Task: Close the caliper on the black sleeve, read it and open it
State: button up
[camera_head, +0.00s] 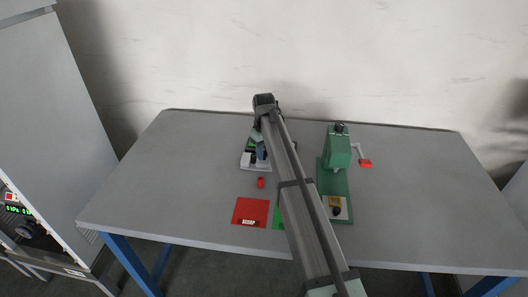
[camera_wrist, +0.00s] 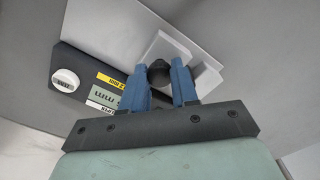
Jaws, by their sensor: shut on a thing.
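My gripper (camera_wrist: 160,82) has its blue fingers shut on a small black round piece, the black sleeve (camera_wrist: 158,71). The caliper (camera_wrist: 85,72) has a dark body with a white knob and labels, left of the fingers in the wrist view. Its pale grey jaw parts (camera_wrist: 178,45) lie just behind and beside the sleeve. Whether they touch the sleeve I cannot tell. The labels are only partly readable; the gripper hides part of them. In the head view the caliper (camera_head: 247,160) stands at the middle back of the table, partly behind my arm, with the blue fingers (camera_head: 261,152) over it.
A red piece (camera_head: 261,183) stands in front of the caliper. A red mat marked SCRAP (camera_head: 244,206) lies nearer, with a green mat (camera_head: 276,222) partly hidden by my arm. A green machine (camera_head: 338,155) with a red-ended lever (camera_head: 365,163) stands to the right. Both table sides are clear.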

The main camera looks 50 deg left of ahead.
grip_shut()
jog(key=shift+w+d, duration=1.85)
jog(key=o, duration=0.7)
grip_release()
jog(key=shift+o, duration=0.2)
